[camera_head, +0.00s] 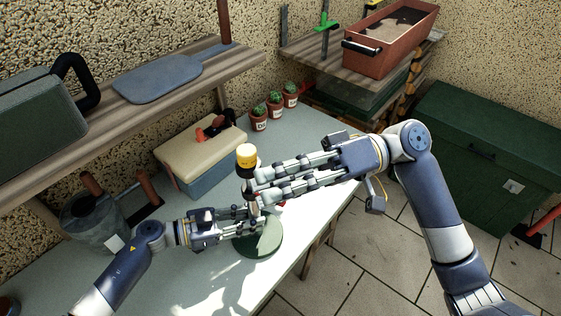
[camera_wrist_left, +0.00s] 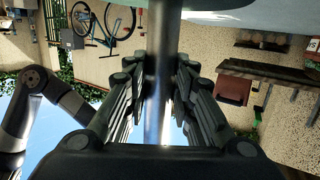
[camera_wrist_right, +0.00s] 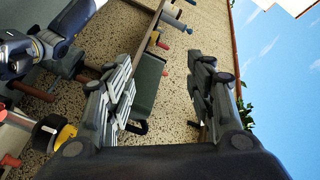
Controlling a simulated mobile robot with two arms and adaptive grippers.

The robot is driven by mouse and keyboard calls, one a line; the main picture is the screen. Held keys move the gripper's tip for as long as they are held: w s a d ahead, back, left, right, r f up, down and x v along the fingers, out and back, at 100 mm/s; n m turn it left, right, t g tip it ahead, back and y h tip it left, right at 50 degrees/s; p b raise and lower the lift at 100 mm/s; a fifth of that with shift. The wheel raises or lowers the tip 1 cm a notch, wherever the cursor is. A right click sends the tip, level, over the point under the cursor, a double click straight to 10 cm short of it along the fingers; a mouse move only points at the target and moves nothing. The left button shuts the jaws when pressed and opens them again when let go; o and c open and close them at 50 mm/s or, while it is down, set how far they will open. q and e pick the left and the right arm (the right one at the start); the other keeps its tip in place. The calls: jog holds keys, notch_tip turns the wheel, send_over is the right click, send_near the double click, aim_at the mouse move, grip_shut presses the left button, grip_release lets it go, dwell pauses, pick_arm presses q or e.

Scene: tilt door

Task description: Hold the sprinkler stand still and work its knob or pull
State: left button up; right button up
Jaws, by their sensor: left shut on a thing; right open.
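The sprinkler stand has a round dark green base (camera_head: 262,243) on the workbench and a yellow and black top (camera_head: 246,156). Its metal post (camera_wrist_left: 162,40) runs between the fingers in the left wrist view. My left gripper (camera_head: 256,217) is shut on this post, low down above the base. My right gripper (camera_head: 250,186) is open, just below the yellow top in the head view. In the right wrist view the yellow and black top (camera_wrist_right: 62,135) lies outside the fingers, beside the left one. My fingers hide much of the stand's middle.
On the pale workbench (camera_head: 185,285) stand a blue box with a cream lid (camera_head: 200,155), a metal watering can (camera_head: 92,222) and small potted cacti (camera_head: 275,105). A wooden shelf (camera_head: 130,115) overhangs at the back left. The bench front is clear.

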jog(key=s+a+f+n+h, duration=0.1)
jog(key=a+f+n+h, duration=0.2)
jog(key=a+n+h, duration=0.45)
jog(key=w+d+t+h, duration=0.1)
jog(key=w+d+h, duration=0.2)
jog(key=w+d+f+m+t+h, duration=0.1)
jog(key=w+d+t+h, duration=0.1)
jog(key=w+d+h, duration=0.1)
jog(key=w+d+m+t+h, duration=0.1)
jog(key=w+d+t+h, duration=0.1)
jog(key=w+d+h, duration=0.1)
jog(key=shift+f+h, duration=0.25)
jog(key=shift+f, duration=3.45)
jog(key=c, duration=1.1)
